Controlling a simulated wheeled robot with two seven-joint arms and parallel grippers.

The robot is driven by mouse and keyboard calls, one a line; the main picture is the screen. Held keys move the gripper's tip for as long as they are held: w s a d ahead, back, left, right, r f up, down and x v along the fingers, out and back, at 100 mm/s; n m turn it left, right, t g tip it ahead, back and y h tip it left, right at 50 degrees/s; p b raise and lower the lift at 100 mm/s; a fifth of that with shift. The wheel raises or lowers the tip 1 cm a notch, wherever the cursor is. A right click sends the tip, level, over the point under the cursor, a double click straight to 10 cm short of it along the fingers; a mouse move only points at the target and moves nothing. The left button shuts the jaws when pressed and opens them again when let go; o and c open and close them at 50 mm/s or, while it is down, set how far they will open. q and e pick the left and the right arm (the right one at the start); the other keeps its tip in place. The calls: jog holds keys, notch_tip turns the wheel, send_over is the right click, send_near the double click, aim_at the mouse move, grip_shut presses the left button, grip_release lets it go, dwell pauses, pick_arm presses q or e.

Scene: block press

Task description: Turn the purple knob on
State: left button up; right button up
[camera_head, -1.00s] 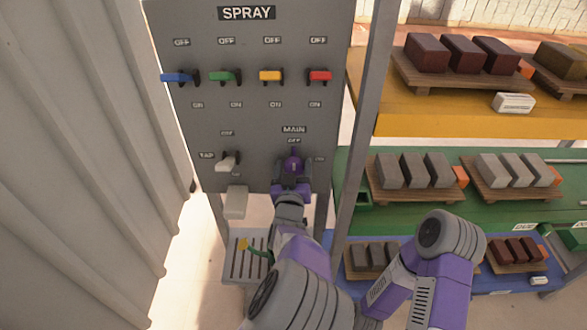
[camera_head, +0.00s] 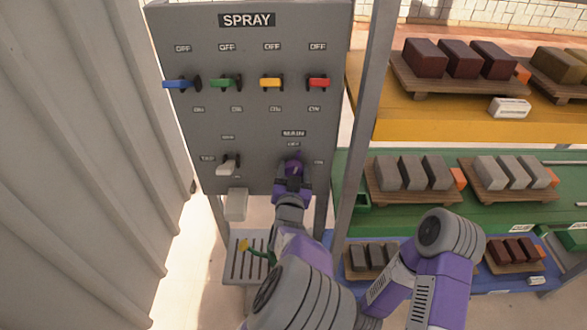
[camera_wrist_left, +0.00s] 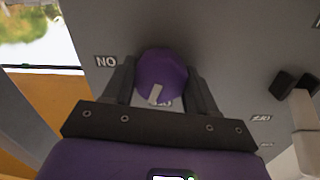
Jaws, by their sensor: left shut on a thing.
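The purple knob (camera_head: 293,167) is on the grey panel under the MAIN label. My left gripper (camera_head: 292,173) is shut on it, reaching up from below. In the left wrist view the round knob (camera_wrist_left: 160,72) sits between the two dark fingers of my left gripper (camera_wrist_left: 160,85). Its white pointer mark (camera_wrist_left: 155,95) points at the OFF label, which it partly hides. An ON label (camera_wrist_left: 106,62) is to the side of the knob; in the head view this ON label (camera_head: 318,162) is right of it. My right gripper is not in view.
Blue (camera_head: 176,84), green (camera_head: 222,83), yellow (camera_head: 271,83) and red (camera_head: 319,83) handles sit higher on the panel. A white tap handle (camera_head: 227,166) is left of the knob. Shelves with blocks stand to the right, behind a grey post (camera_head: 363,120). A corrugated wall (camera_head: 80,170) is at left.

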pick_arm(q)
jog(key=m+p, duration=0.3)
jog(key=m, duration=0.4)
jog(key=shift+r+y, duration=0.1)
jog(key=shift+y, duration=0.2)
jog(key=m+p, duration=0.1)
jog(key=m, duration=0.2)
jog(key=shift+d+g+p, duration=0.1)
jog(key=shift+g+p, duration=0.2)
jog(key=shift+p, duration=0.05)
jog(key=shift+m+y+p, duration=0.3)
jog(key=shift+m+p, duration=0.15)
jog(key=shift+m, duration=1.15)
jog(key=o, duration=1)
jog(key=shift+o, duration=0.2)
jog(key=shift+s, duration=0.1)
jog(key=s+p, duration=0.1)
jog(key=s, duration=0.6)
jog(key=shift+s+r, duration=0.15)
jog(key=shift+s, duration=0.05)
